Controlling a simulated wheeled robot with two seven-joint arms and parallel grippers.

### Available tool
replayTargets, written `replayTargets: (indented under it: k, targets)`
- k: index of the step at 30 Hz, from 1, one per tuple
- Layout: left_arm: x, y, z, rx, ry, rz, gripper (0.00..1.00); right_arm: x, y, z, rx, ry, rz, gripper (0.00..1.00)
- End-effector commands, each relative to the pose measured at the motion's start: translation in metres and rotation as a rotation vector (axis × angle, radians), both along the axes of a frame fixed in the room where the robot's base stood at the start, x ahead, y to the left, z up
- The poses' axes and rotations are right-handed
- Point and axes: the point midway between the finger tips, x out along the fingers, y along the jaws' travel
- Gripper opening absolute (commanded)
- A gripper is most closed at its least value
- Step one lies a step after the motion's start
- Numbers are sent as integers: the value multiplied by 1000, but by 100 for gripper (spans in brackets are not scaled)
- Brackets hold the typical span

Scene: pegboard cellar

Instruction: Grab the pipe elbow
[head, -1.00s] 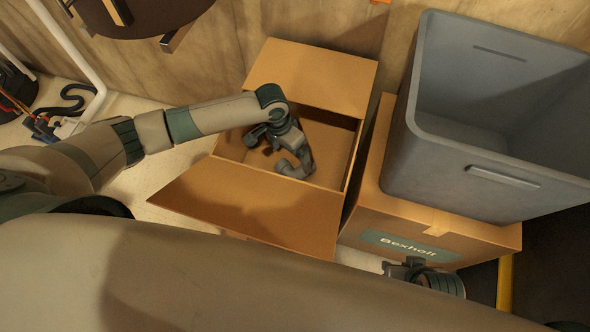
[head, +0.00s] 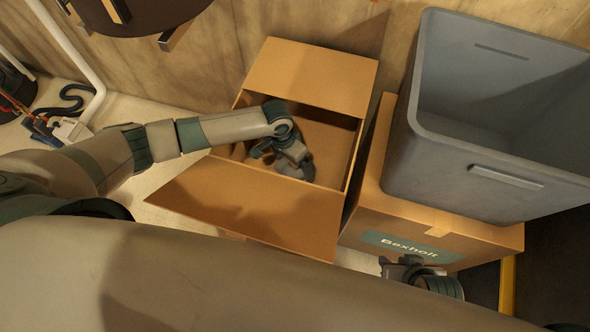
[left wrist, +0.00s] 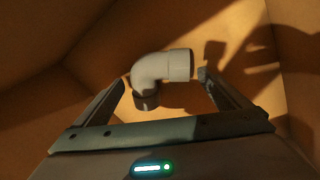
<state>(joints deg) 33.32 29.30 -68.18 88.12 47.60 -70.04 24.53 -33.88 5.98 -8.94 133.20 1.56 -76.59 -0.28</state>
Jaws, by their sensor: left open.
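In the left wrist view, a grey pipe elbow (left wrist: 153,72) lies on the floor of an open cardboard box (head: 250,204). One end of the elbow points right and its darker end points down toward me. My left gripper (left wrist: 165,84) is open, with its two fingers to either side of the elbow in that view. It appears apart from the elbow. In the head view my left gripper (head: 300,165) is down inside the box and hides the elbow. My right gripper (head: 400,268) shows only in part at the bottom, beside the neighbouring box; its fingers are unclear.
The open box's flaps spread toward the front and back. A wooden wall (head: 225,60) is behind. A white pipe and cables are at the left.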

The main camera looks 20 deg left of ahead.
Motion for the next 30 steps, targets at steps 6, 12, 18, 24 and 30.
replayTargets:
  k: [6, 12, 18, 24, 30]
  targets:
    - [0, 0, -1, 0, -1, 0, 95, -2, 0, 0, 1, 0, 2, 31]
    - [0, 0, -1, 0, 0, 0, 95, -3, 0, 0, 1, 3, 2, 31]
    - [0, 0, -1, 0, 0, 0, 62, -3, 0, 0, 0, 4, 3, 31]
    - [0, 0, -1, 0, -1, 0, 51, -3, 0, 0, 0, 4, 3, 31]
    - [0, 0, 1, 0, -1, 0, 51, -3, 0, 0, 0, 4, 3, 31]
